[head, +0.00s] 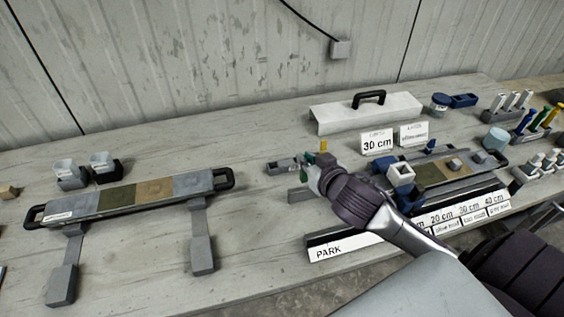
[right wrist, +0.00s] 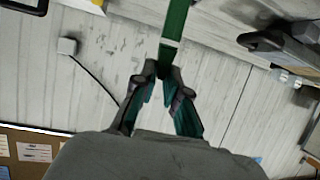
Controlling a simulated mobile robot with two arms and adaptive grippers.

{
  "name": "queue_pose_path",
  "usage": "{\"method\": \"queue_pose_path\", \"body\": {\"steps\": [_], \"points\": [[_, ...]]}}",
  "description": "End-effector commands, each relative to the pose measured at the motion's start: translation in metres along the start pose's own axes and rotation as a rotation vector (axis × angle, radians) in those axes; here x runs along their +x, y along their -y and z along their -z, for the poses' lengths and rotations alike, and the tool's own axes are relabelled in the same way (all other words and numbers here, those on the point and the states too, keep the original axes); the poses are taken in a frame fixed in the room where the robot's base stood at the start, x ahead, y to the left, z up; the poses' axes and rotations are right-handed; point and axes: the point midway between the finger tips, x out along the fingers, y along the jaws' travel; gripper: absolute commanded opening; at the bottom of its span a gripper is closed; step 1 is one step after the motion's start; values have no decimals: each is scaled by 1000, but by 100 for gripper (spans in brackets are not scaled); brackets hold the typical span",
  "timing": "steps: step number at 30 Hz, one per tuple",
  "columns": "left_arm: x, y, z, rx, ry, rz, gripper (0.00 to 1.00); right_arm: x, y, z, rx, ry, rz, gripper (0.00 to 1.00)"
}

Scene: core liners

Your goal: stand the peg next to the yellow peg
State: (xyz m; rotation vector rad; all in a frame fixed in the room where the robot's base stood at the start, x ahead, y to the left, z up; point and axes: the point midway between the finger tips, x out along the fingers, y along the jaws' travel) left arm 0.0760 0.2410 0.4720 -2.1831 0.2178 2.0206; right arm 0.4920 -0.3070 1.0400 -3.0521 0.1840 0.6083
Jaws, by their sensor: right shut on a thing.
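My right gripper (head: 316,172) is over the middle of the bench and shows from behind. In the right wrist view its two fingers (right wrist: 168,76) are shut on a green peg (right wrist: 175,22) with a pale band, which runs up out of the picture. In the head view the gripper mostly hides that peg; small green and yellow bits show by the fingers. The yellow peg (head: 546,116) stands in a dark rack (head: 522,138) at the far right, between a blue peg and another peg. My left gripper is not in view.
A small grey block (head: 281,167) lies just left of my right gripper. A long handled tray (head: 95,204) stands at left, with two cups (head: 68,170) behind it. A white handled cover (head: 340,115), sign cards and a PARK stand (head: 345,247) are at centre-right.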

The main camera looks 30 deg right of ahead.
Motion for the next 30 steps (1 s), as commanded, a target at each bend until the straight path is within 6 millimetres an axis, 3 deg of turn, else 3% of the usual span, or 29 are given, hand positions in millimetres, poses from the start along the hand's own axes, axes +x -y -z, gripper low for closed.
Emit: {"method": "queue_pose_path", "body": {"steps": [1,6,11,14,24,30], "points": [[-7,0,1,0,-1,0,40,5,-28,6,4,3,-30,0],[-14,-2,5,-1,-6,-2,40,16,-95,25,31,0,-83,0],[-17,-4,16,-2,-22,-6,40,20,-121,36,47,-1,-102,0],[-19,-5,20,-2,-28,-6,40,31,-118,36,54,-3,-103,0],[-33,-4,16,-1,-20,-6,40,102,-71,17,54,-1,-103,0],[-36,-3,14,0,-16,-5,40,127,-55,9,50,-1,-104,0]]}}
